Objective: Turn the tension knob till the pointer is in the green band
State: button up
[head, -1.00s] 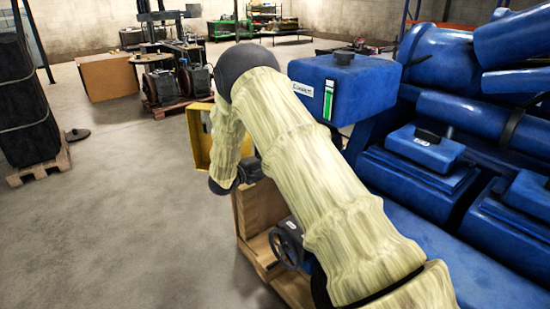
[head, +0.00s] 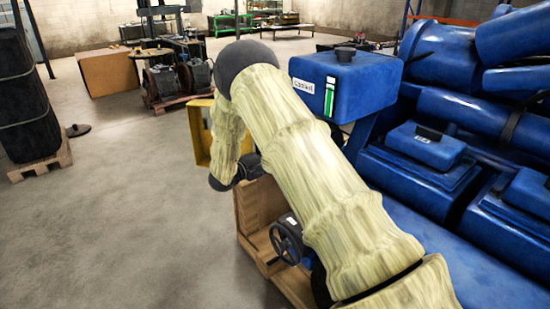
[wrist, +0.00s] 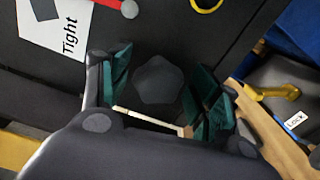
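The tension knob, a dark, many-sided knob (wrist: 158,80), is in the middle of the wrist view on a dark panel. My gripper (wrist: 160,98) has its two green-padded fingers apart, one on each side of the knob, with gaps visible between pads and knob. A red pointer (wrist: 110,3) with a grey round end shows at the top edge, near a white label reading "Tight" (wrist: 68,35). No green band shows in the wrist view. In the head view my gripper (head: 249,167) is small and partly behind my arm; the knob is hidden there.
In the wrist view a yellow handle (wrist: 275,92) with a "Lock" label is at right, and part of a yellow ring (wrist: 205,4) at top. In the head view a handwheel (head: 287,240) and blue engine (head: 440,235) are close to my arm.

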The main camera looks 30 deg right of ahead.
jog(key=s+a, duration=0.1)
jog(key=a, duration=1.1)
dwell(0.5)
jog(key=s+a+f+n+t+y+b, duration=0.1)
jog(key=s+f+t+y, duration=0.2)
jog(key=f, duration=0.7)
jog(key=s+a+f+n+t+y+b, duration=0.1)
jog(key=s+f+t+y+b, duration=0.2)
jog(key=f, duration=0.7)
jog(key=s+a+f+y, duration=0.3)
jog(key=s+f, duration=0.3)
jog(key=f, duration=0.1)
jog(key=s+a+f+y, duration=0.2)
jog(key=s+f, duration=0.4)
jog(key=f, duration=0.1)
jog(key=s+a+f+m+g+y+b, duration=0.1)
jog(key=s+a+f+g+y, duration=0.1)
jog(key=s, duration=0.9)
jog(key=s+a+f+m+g+y, duration=0.2)
jog(key=s+a+f+g, duration=0.1)
jog(key=s, duration=0.8)
jog(key=s+a+f+m+g+y+b, duration=0.1)
jog(key=s+a, duration=0.4)
jog(key=s, duration=0.6)
jog(key=shift+s+f+m+g+y+b, duration=0.25)
jog(key=shift+f+m+g+y, duration=0.35)
jog(key=shift+f+g+y, duration=0.35)
jog(key=shift+w, duration=0.1)
